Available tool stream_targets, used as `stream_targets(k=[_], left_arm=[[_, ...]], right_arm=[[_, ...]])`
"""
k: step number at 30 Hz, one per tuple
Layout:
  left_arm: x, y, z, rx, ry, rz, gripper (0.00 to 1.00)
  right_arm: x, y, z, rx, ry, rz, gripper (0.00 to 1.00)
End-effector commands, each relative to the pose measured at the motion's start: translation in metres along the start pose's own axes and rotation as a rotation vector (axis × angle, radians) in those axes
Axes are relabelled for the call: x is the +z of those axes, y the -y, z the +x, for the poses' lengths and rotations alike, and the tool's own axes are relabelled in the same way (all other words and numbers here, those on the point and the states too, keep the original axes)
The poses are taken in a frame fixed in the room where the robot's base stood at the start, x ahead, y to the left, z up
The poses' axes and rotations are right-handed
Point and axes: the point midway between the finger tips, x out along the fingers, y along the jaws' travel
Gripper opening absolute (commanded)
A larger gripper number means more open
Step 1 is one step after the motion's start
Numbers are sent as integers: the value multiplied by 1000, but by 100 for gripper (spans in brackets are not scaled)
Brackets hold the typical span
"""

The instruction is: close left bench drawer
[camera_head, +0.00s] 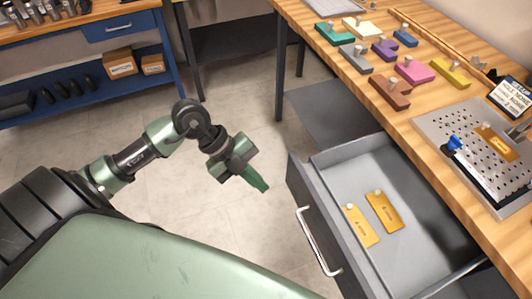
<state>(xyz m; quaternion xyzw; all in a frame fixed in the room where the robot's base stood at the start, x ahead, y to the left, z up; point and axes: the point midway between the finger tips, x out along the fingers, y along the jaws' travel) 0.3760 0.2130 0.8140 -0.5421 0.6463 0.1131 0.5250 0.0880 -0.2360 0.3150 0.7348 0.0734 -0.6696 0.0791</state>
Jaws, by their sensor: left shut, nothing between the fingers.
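The left bench drawer (336,163) is a grey drawer pulled out from under the wooden bench. Its dark front panel (316,222) carries a silver bar handle (318,242) and faces to the left. Two yellow tags (383,211) lie inside it. My left gripper (259,184) is shut and empty. It is in the air to the left of the drawer front, apart from it and from the handle. My right gripper is not in view.
The wooden bench (422,127) holds several coloured blocks and a perforated metal plate (452,124). A blue workbench (70,82) with boxes stands at the back left. My green body fills the lower left. Open tiled floor (240,110) lies left of the drawer.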

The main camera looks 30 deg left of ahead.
Motion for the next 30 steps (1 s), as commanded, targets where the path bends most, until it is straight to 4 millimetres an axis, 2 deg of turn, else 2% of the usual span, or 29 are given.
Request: stream_targets(k=[3,10,12,18,30], left_arm=[[-2,1,27,-4,-6,-1,0],[-2,1,76,-4,-6,-1,0],[-2,15,79,-9,-4,2,0],[-1,32,90,-4,-3,0,0],[-1,36,92,-3,-3,0,0]], right_arm=[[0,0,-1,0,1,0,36],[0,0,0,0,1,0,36],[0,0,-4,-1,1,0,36],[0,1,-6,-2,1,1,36],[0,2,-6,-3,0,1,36]])
